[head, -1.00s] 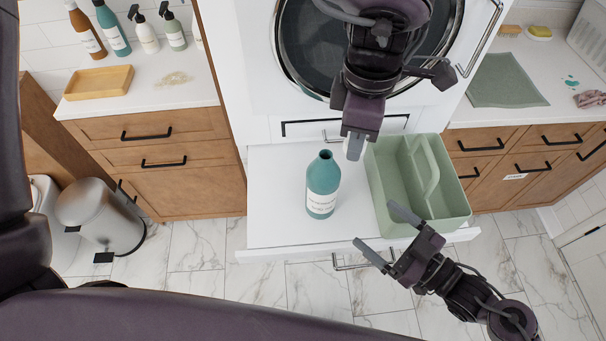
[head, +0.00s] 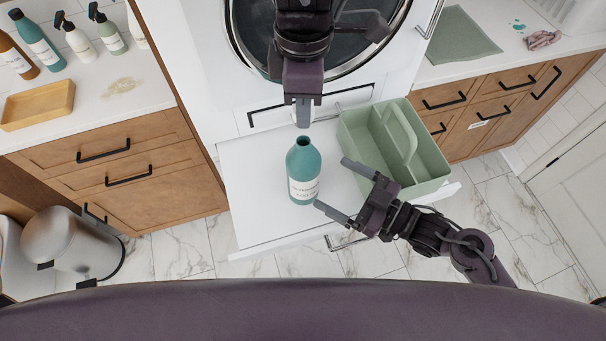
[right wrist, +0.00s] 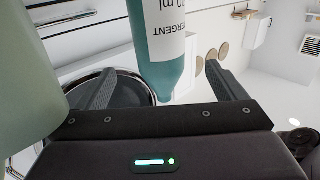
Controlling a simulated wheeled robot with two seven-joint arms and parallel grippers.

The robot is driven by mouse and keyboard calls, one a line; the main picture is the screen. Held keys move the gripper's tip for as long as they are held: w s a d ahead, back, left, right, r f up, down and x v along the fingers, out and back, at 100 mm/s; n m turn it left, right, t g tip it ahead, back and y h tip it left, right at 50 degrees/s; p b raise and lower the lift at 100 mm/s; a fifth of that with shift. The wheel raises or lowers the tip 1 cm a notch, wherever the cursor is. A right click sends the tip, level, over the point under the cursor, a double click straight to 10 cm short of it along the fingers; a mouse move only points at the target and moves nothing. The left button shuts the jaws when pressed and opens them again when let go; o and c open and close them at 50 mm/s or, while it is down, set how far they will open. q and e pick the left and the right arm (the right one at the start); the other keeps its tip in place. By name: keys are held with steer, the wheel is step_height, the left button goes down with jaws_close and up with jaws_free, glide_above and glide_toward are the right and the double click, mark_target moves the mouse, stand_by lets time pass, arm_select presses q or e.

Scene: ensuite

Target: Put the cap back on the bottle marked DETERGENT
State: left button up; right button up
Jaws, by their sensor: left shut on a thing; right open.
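The teal bottle (head: 304,165) stands upright and uncapped on the white pull-out shelf (head: 262,215); its dark mouth faces up. In the right wrist view the bottle (right wrist: 170,45) appears upside down, its label reading "ERGENT". My right gripper (head: 331,184) is open beside the bottle's right side. In the wrist view its fingers lie to either side of the bottle, with no grip on it. My left gripper (head: 303,114) is shut, fingers pointing down, just above and behind the bottle's mouth. The cap it holds is hidden by the fingers.
A green caddy (head: 430,186) stands close right of the bottle, near my right gripper. The washer (head: 350,62) is behind. A counter at left holds several bottles and a wooden tray (head: 38,105). The shelf is clear left of the bottle.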

steer(key=x, duration=1)
steer(key=shift+w+a, duration=0.1)
steer(key=shift+a, duration=0.15)
steer(key=c, duration=1.5)
arm_select(q)
glide_above(304, 141)
steer(key=shift+f, duration=2.5)
steer(key=shift+f, duration=0.1)
steer(key=shift+f, duration=0.8)
steer(key=shift+f, duration=0.6)
